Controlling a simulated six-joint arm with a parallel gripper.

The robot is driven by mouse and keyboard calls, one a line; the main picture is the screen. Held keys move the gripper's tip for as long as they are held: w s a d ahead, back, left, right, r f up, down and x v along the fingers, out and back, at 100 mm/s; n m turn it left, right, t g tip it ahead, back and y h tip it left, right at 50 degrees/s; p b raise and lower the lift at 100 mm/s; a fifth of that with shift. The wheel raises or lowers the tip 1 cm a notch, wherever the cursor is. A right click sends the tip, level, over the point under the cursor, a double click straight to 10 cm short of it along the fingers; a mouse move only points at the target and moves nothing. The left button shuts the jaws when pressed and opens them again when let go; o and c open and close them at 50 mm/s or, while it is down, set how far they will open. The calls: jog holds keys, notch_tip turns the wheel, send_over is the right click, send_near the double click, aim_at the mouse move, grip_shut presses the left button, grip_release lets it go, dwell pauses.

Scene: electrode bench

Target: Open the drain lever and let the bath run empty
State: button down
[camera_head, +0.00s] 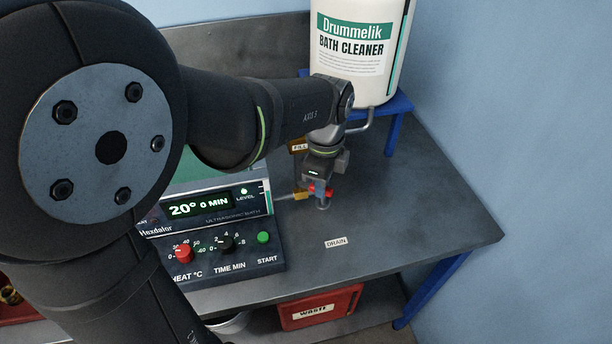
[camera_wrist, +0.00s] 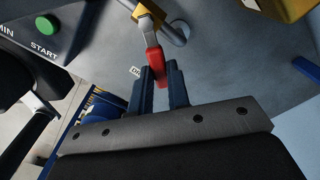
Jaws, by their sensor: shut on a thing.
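The drain lever has a red handle (camera_wrist: 154,58) on a metal arm, mounted on a brass valve (camera_wrist: 149,8). My gripper (camera_wrist: 164,72) is shut on the end of the red handle, one blue finger on each side. In the head view my gripper (camera_head: 321,187) points down at the valve, with bits of red showing beside its fingers. A thin drain pipe (camera_head: 284,197) joins the valve to the ultrasonic bath (camera_head: 262,203). The bath shows 20° and 0 MIN, and its LEVEL light is green.
A white bath cleaner drum (camera_head: 358,62) stands on a blue stand (camera_head: 394,104) at the back right. A brass fill valve (camera_head: 297,140) sits behind my gripper. The bench (camera_head: 420,200) is clear to the right. A red waste container (camera_head: 318,308) sits below.

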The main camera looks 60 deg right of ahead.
jog(key=shift+w+d+n, duration=0.2)
jog(key=shift+d+n, duration=0.3)
jog(key=shift+n, duration=0.55)
jog(key=shift+w+d+n, duration=0.15)
jog(key=shift+d+n, duration=0.3)
jog(key=shift+n, duration=0.6)
jog(key=c, duration=1.4)
grip_release()
jog(key=shift+o, duration=0.2)
notch_tip(320, 180, up, 18)
jog(key=shift+f, duration=0.25)
jog(key=shift+c, duration=0.5)
